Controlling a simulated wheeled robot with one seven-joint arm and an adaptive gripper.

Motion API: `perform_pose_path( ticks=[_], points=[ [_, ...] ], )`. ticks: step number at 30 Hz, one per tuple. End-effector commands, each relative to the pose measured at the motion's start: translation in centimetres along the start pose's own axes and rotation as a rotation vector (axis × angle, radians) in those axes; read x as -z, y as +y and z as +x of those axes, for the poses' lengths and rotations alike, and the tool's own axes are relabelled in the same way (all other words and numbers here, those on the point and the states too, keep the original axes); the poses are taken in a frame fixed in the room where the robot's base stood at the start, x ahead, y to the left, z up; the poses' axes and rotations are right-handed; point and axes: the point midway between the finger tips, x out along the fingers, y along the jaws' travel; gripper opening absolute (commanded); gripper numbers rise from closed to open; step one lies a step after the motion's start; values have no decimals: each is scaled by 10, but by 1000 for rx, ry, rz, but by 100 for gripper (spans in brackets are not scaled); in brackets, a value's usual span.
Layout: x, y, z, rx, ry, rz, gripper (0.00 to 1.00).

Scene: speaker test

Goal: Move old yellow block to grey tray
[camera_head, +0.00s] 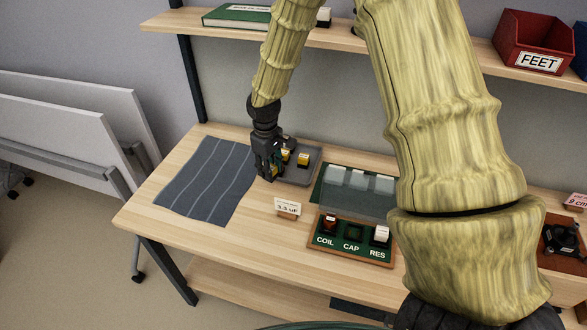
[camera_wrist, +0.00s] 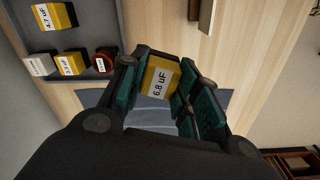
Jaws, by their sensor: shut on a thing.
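My gripper (camera_head: 267,174) is low over the table, between the striped cloth and the grey tray (camera_head: 312,178). In the wrist view my gripper (camera_wrist: 160,90) is shut on a yellow block (camera_wrist: 160,76) labelled 6.8 uF. Whether this block touches the surface below, I cannot tell. The grey tray also shows at the upper left of the wrist view (camera_wrist: 95,22). It holds yellow blocks labelled 4.7 uF (camera_wrist: 54,16) and apparently 3.3 uF (camera_wrist: 70,64), a white block (camera_wrist: 39,65) and a dark-red round part (camera_wrist: 104,60). My fingers partly hide the tray in the head view.
A dark striped cloth (camera_head: 207,180) lies left of my gripper. A card (camera_head: 288,206) reading 3.3 uF stands in front of the tray. A green board (camera_head: 352,240) has COIL, CAP and RES slots, CAP looking empty. A clear-lidded case (camera_head: 350,192) stands behind it. A shelf (camera_head: 225,32) spans above.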

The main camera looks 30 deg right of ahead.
Motion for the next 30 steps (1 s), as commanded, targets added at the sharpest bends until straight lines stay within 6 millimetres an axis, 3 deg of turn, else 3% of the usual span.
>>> perform_pose_path(
  ticks=[1, 6, 12, 17, 30],
  points=[
    [0, 19, 2, 2, 5, -33, 11],
    [-11, 71, -8, 13, 1, -175, 11],
    [-22, 106, -14, 27, -1, -286, 11],
    [-26, 115, -13, 33, -5, -319, 11],
    [-26, 114, 37, 33, -5, -322, 11]
  ],
)
